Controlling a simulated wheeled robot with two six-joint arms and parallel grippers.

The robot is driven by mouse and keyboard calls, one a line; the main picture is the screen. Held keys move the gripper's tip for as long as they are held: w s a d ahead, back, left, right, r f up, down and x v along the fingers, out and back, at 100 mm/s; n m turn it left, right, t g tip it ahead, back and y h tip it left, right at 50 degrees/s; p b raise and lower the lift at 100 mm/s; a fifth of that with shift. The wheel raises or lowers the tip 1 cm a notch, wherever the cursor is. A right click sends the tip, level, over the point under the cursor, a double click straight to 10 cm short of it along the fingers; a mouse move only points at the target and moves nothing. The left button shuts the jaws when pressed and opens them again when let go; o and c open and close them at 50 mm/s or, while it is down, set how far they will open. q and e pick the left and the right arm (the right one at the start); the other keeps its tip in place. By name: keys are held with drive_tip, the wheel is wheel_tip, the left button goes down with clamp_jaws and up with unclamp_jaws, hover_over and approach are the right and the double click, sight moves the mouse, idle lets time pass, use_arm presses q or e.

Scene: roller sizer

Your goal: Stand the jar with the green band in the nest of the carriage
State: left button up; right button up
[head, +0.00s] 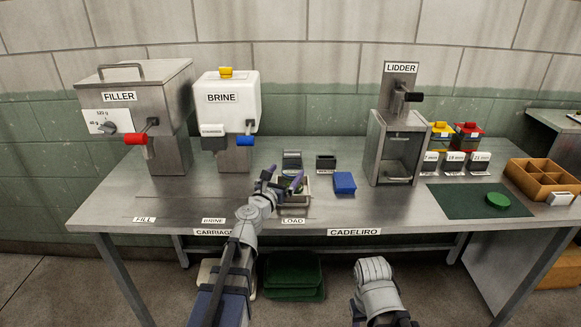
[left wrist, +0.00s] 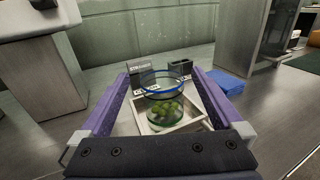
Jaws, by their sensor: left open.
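A clear glass jar (left wrist: 164,97) with green olive-like pieces inside stands upright in a pale, shallow square tray (left wrist: 139,123) in the left wrist view. In the head view the tray (head: 293,204) sits behind the LOAD label, and my gripper partly hides the jar. My left gripper (head: 283,181) is open, its purple fingers on either side of the jar without visibly closing on it. I cannot tell which part is the carriage's nest. My right arm shows low in the head view, its gripper out of sight.
The filler (head: 140,105) and brine machine (head: 226,105) stand left; the lidder (head: 397,140) stands right. A green mat (head: 455,203) holds a green disc (head: 497,200).

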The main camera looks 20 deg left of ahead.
use_arm(q)
drive_tip(key=s, duration=0.5)
drive_tip(key=shift+s+a, duration=0.35)
drive_tip(key=shift+s, duration=0.05)
